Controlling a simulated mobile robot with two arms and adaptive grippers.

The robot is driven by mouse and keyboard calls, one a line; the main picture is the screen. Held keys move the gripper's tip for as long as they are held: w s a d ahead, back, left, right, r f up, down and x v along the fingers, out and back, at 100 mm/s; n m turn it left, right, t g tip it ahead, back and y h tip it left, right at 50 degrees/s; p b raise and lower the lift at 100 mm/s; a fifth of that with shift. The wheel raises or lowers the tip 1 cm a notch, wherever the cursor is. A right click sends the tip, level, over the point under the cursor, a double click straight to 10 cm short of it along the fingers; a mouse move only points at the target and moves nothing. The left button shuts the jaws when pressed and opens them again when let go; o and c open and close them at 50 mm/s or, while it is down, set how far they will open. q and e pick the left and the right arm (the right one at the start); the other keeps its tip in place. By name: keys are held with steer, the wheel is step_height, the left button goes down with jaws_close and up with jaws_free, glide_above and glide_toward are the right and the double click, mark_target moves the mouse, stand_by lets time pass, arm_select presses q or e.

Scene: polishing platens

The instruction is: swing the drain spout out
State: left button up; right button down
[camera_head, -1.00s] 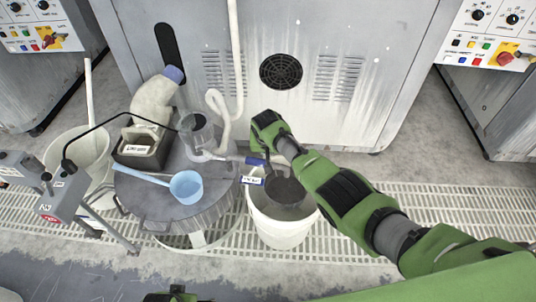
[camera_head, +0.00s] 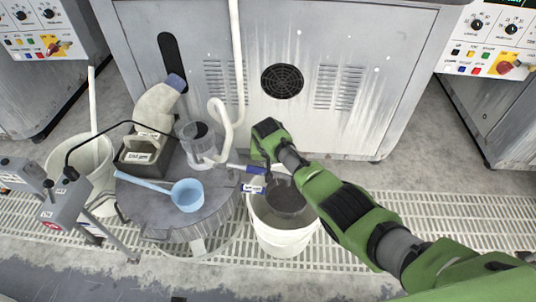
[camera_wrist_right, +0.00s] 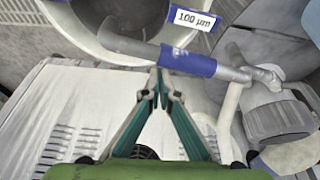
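The drain spout (camera_head: 238,166) is a grey tube with a blue sleeve, running right from the clear cylinder on the drum to above the white bucket. It also crosses the right wrist view, where its blue sleeve (camera_wrist_right: 188,61) is clear. My right gripper (camera_wrist_right: 160,74) has its fingertips drawn together at the lower edge of the sleeve, near its left end. I cannot tell whether they touch it. In the head view the right gripper (camera_head: 264,164) is mostly hidden by its own wrist, beside the spout's outer end. My left gripper is out of view.
The white bucket (camera_head: 284,242) holds a dark sieve (camera_head: 286,197) with a "100 µm" label. A blue ladle (camera_head: 187,195), a bottle and a black caddy (camera_head: 138,158) crowd the drum top (camera_head: 190,222). The grey machine cabinet (camera_head: 330,120) stands behind.

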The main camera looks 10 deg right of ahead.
steer(key=v, duration=1.1)
stand_by(0.3)
